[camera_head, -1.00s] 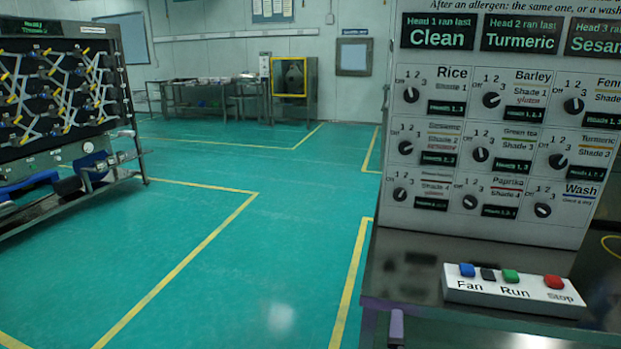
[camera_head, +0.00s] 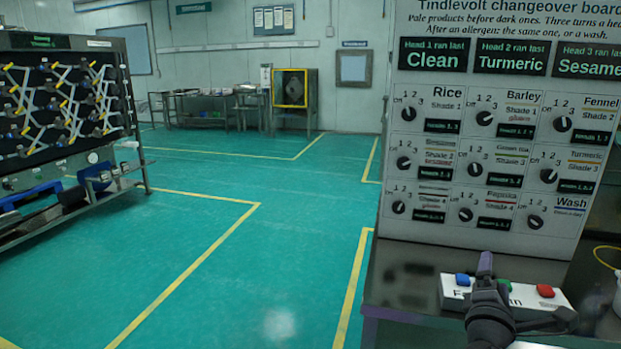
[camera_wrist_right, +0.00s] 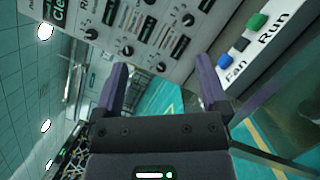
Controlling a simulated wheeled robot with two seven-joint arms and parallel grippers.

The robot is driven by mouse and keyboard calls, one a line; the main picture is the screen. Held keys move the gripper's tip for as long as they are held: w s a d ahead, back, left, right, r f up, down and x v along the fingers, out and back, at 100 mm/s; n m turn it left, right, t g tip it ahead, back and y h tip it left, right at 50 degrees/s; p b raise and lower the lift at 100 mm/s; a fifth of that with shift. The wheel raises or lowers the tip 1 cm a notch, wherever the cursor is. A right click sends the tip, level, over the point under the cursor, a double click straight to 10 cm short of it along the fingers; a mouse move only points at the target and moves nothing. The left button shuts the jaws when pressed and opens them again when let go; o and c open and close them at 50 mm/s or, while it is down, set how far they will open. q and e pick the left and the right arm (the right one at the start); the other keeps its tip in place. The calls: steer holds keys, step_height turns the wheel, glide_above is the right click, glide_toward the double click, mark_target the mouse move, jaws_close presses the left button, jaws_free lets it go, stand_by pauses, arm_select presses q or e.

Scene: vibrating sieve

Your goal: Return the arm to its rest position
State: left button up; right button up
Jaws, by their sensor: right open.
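My right gripper (camera_head: 486,275) stands in front of the button box (camera_head: 456,294) at the lower right of the head view and hides part of its labels and the black button. In the right wrist view its two purple fingers (camera_wrist_right: 163,85) are apart with nothing between them. The same box (camera_wrist_right: 258,50) shows beyond the right finger there, with blue, black and green buttons. The changeover board (camera_head: 480,220) with several dials stands upright behind the box. My left gripper is not in view.
A steel table (camera_head: 400,290) carries the board and box. A sieve machine (camera_head: 75,150) stands at the left. Open green floor (camera_head: 240,270) with yellow lines lies between. Benches (camera_head: 205,108) and a yellow-framed cabinet (camera_head: 291,88) stand at the back wall.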

steer(key=w+a+f+m+t+y, duration=0.1)
steer(key=w+a+m+y, duration=0.15)
steer(key=m+y, duration=0.35)
steer(key=w+a+f+m+y, duration=0.1)
steer(key=a+m+y, duration=0.2)
steer(key=m, duration=0.6)
steer(key=s+a+f+g, duration=0.1)
steer(key=s+f+g, duration=0.45)
steer(key=f, duration=0.75)
steer(key=s+f+g, duration=0.2)
steer(key=s+f, duration=0.6)
steer(key=f, duration=0.5)
steer(key=s+a+f+g, duration=0.1)
steer(key=s+f+g, duration=0.1)
steer(key=s+f, duration=0.6)
steer(key=s+a+f+g, duration=0.1)
steer(key=s+f+g, duration=0.3)
steer(key=s, duration=0.6)
steer(key=s+f+g, duration=0.2)
steer(key=s+f, duration=0.1)
steer(key=s, duration=1)
steer(key=s+a+f+g, duration=0.1)
steer(key=s+f+g, duration=0.2)
steer(key=s, duration=1)
steer(key=shift+s+a+f+m, duration=0.2)
steer(key=shift+s+a+m, duration=0.1)
